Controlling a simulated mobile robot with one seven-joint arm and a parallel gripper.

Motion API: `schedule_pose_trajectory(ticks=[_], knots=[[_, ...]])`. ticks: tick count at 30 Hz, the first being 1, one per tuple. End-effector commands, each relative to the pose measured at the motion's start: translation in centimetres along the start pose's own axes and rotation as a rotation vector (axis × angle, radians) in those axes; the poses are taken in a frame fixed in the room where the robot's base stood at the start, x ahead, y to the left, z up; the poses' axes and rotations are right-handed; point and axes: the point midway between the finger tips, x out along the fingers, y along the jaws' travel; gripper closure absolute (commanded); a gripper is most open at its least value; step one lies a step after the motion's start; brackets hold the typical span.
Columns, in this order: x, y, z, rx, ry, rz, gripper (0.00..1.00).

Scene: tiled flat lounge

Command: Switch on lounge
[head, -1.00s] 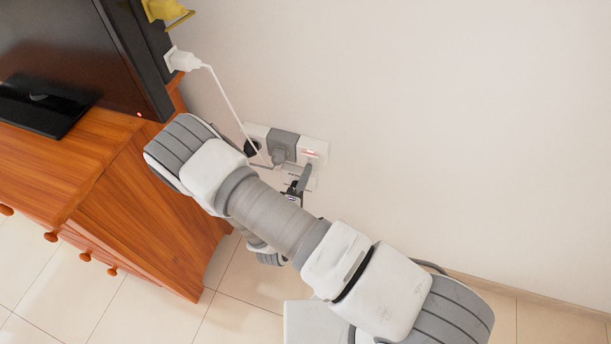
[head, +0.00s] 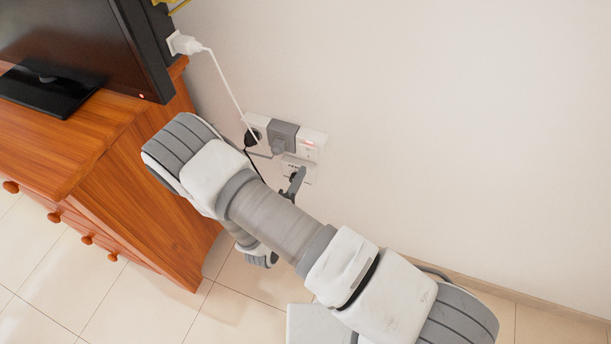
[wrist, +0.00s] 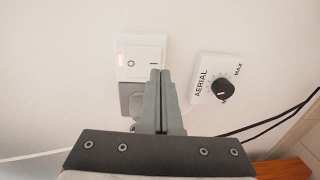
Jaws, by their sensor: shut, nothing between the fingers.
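A white rocker switch (wrist: 143,57) marked O and I is on the wall in the wrist view, with a pinkish glow at its left end. In the head view, the switch plate (head: 312,146) shows a small red glow at the right end of a row of wall fittings. My gripper (wrist: 160,72) is shut and empty. In the wrist view its fingertips overlap the plate's lower right edge, near the I end. In the head view my gripper (head: 299,173) is just below the switch plate, over the aerial plate. I cannot tell whether it touches anything.
An AERIAL plate with a black dial (wrist: 221,89) is right of the fingers. A grey plug (head: 280,137) and cables are beside the switch. A wooden cabinet (head: 140,190) with a television (head: 90,35) stands left. The wall at right is bare.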

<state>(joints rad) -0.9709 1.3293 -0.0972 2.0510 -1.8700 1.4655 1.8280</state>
Motion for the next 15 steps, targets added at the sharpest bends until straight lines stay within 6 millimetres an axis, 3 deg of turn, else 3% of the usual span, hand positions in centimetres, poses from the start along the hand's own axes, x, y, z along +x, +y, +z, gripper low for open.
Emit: schedule_pose_trajectory(ticks=[2,9,15], knots=[[-0.2,-0.2,-0.5,0.001,0.000,0.000,1.00],[-6.2,-1.2,-0.4,-0.003,0.003,-0.001,1.00],[-9.0,-1.8,-0.4,-0.001,0.002,0.000,1.00]])
